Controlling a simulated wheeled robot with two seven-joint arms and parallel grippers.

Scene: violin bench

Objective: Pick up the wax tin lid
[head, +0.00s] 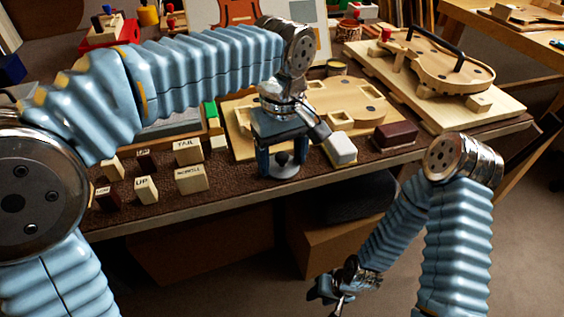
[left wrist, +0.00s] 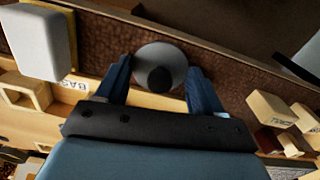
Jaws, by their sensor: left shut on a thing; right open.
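The wax tin lid is a grey round disc with a dark knob. It shows in the head view (head: 284,171) near the bench's front edge and in the left wrist view (left wrist: 176,61). My left gripper (head: 283,160) points down over it, with one finger on each side of the disc; its fingers also show in the left wrist view (left wrist: 160,80). It is shut on the lid. I cannot tell whether the lid is clear of the bench top. My right gripper (head: 335,288) is open and empty, low in front of the bench.
Several labelled blocks (head: 192,179) stand left of the lid. A white block (head: 341,149) and a dark red block (head: 395,135) are close on its right. A wooden jig board (head: 350,100) lies behind. A violin body (head: 435,65) rests at the back right.

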